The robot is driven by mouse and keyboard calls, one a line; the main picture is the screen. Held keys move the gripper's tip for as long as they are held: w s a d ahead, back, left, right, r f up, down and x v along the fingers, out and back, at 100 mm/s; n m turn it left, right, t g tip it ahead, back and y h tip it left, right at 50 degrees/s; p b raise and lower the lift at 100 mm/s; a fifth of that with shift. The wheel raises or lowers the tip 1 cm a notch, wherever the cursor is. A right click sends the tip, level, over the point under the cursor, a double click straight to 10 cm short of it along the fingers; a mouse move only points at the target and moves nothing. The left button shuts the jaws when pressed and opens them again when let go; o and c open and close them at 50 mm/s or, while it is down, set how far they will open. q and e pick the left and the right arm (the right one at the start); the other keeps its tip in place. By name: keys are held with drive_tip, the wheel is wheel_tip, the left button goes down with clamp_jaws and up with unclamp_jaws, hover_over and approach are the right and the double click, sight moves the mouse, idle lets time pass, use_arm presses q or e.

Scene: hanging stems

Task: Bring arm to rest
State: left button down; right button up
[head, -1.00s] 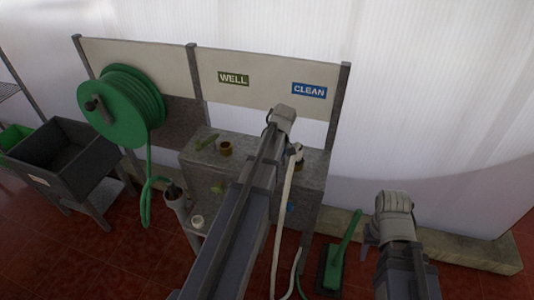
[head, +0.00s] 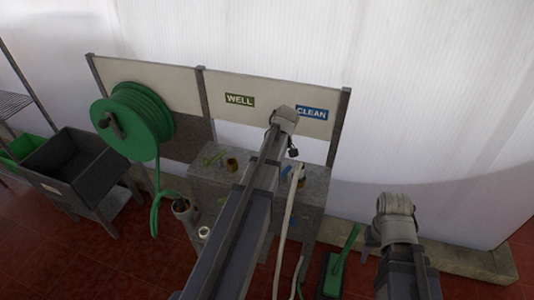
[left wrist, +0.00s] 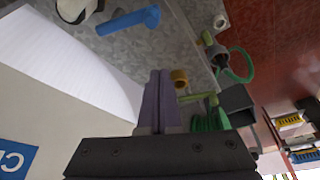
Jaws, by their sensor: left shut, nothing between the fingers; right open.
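My left arm reaches up the middle of the head view, its wrist in front of the panel near the CLEAN sign (head: 312,112). The left gripper (left wrist: 160,78) shows in the left wrist view with its two fingers pressed together and nothing between them. Its fingers are hard to make out in the head view. My right arm stands at the right of the head view, with the right gripper (head: 370,241) partly hidden beside its wrist, open and empty over the floor. Neither gripper visibly holds a stem or hose.
A grey bench (head: 315,188) carries a brass fitting (head: 232,164) and a blue handle (left wrist: 128,21). A white hose (head: 287,225) hangs close to my left arm. A green hose reel (head: 140,122), dark sink (head: 75,165) and WELL sign (head: 240,100) are left. A green brush (head: 345,250) stands right.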

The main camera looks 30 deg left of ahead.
use_arm(q)
drive_tip(key=shift+r, duration=0.25)
drive_tip(key=shift+d, duration=0.1)
drive_tip(key=s+d+f+m+b, duration=0.1)
drive_tip(key=s+d+f+m, duration=0.1)
drive_tip(key=s+d+m, duration=0.4)
drive_tip(key=s+d+f+m+g+h+b, duration=0.1)
drive_tip(key=s+d+m, duration=0.5)
drive_tip(key=d, duration=0.9)
drive_tip(key=s+d+f+m+h+b, duration=0.1)
drive_tip(key=s+d+f+m+b, duration=0.2)
drive_tip(key=s+d+m, duration=0.3)
drive_tip(key=s+d, duration=0.1)
drive_tip(key=d, duration=0.3)
drive_tip(key=shift+d+f, duration=0.2)
drive_tip(key=shift+d, duration=0.05)
